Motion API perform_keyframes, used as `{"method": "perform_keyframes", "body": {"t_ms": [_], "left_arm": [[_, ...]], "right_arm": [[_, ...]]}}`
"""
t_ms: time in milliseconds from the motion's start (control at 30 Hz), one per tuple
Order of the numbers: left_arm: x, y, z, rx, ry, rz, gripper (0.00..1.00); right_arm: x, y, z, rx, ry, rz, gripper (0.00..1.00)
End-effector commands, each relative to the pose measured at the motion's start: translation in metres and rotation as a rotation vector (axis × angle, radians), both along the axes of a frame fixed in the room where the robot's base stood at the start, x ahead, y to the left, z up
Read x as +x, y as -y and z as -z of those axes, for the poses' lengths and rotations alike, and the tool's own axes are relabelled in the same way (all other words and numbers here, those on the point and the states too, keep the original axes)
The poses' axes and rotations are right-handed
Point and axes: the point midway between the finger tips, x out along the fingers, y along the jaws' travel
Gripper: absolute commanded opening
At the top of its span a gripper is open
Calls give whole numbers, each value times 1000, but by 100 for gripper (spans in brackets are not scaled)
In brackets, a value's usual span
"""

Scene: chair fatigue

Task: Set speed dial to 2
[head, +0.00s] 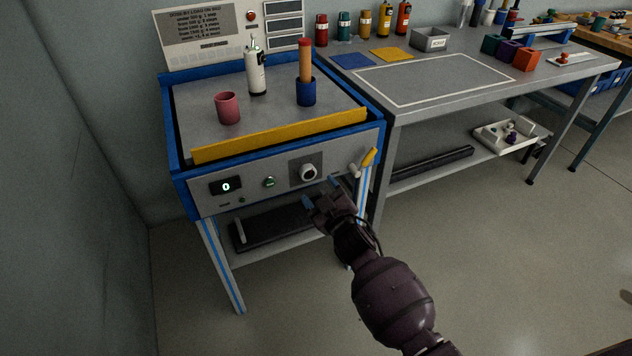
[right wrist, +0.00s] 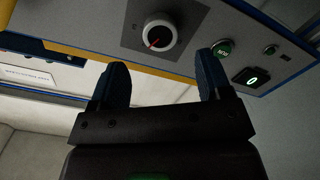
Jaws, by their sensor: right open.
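The speed dial (head: 308,173) is a round light knob on a dark grey plate on the front panel of the blue-framed machine. In the right wrist view the dial (right wrist: 160,32) shows a red pointer mark; its numbers cannot be read. My right gripper (head: 320,194) is just below and in front of the dial, apart from it. In the right wrist view its two blue fingers (right wrist: 165,78) stand wide apart with nothing between them. The display (head: 226,187) at the panel's left reads 0. My left gripper is not in view.
A green button (head: 269,182) lies left of the dial and a yellow-handled lever (head: 368,158) right of it. A yellow bar (head: 280,134) runs above the panel. A pink cup (head: 227,108), a white bottle (head: 256,73) and a blue cup (head: 306,92) stand on top.

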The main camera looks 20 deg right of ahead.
Motion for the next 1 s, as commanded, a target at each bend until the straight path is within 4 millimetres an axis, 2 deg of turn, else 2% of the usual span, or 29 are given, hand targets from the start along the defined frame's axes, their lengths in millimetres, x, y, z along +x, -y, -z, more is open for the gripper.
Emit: {"method": "perform_keyframes", "body": {"t_ms": [200,400,1000], "left_arm": [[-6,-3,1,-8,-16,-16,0],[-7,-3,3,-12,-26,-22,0],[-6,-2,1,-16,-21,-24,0]], "right_arm": [[-32,1,-2,0,3,1,72],[-47,2,-1,0,1,0,72],[-51,2,0,0,-1,1,72]]}}
